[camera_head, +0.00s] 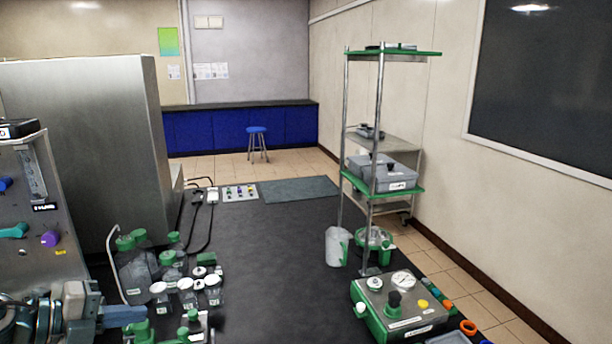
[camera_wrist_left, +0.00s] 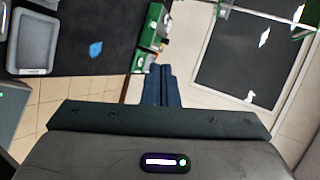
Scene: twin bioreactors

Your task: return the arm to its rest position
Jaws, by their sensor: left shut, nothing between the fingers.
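My left gripper (camera_head: 128,315) is at the lower left in the head view, low beside the cluster of bottles. Its dark blue fingers also show in the wrist view (camera_wrist_left: 162,84), pressed together with nothing between them. The fingers look close to the green-capped bottles (camera_head: 138,327) in the head view; whether they touch cannot be told. My right gripper is not in view.
Several green- and white-capped bottles (camera_head: 187,287) stand on the dark bench (camera_head: 285,240). A steel panel with coloured knobs (camera_head: 38,225) stands at left. A green-sided control box (camera_head: 402,306) and a rack (camera_head: 381,130) stand at right. The bench middle is clear.

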